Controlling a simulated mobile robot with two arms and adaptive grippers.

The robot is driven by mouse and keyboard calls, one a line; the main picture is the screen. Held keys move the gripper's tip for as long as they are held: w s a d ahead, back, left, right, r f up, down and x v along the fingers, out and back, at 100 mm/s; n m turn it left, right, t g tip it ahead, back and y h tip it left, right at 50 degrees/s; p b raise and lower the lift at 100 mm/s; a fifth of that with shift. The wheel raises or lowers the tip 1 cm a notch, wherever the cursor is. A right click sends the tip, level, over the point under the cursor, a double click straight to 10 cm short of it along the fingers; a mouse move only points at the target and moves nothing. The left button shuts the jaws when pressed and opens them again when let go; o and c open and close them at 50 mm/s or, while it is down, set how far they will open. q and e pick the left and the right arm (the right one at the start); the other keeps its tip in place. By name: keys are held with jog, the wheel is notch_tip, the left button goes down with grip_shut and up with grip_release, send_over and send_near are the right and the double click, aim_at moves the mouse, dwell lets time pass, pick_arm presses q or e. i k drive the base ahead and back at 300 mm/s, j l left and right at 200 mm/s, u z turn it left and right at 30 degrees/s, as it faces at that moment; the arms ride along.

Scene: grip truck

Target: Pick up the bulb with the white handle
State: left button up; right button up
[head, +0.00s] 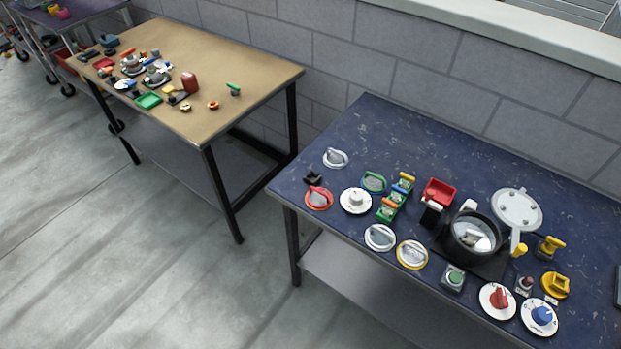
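Neither of my grippers is in view. I cannot tell for certain which thing is the bulb with the white handle. On the blue table (450,128), a round clear piece with a white rim (380,238) lies near the front edge. A similar pale round piece (335,158) lies at the far left of the table. Like-shaped pieces have a red rim (319,199), a green rim (374,182) and a yellow rim (411,255). A small part with a white top (433,205) stands by the red bin.
A black pot (459,248) with pale contents stands right of centre, its white lid (517,209) behind it. A red bin (439,192), white dials with a red knob (498,301) and a blue knob (541,317) are near. A tan table (240,75) stands left across open floor.

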aim_at(468, 241)
jog(key=l+z, duration=0.2)
jog(key=z, duration=1)
jog(key=k+l, duration=0.05)
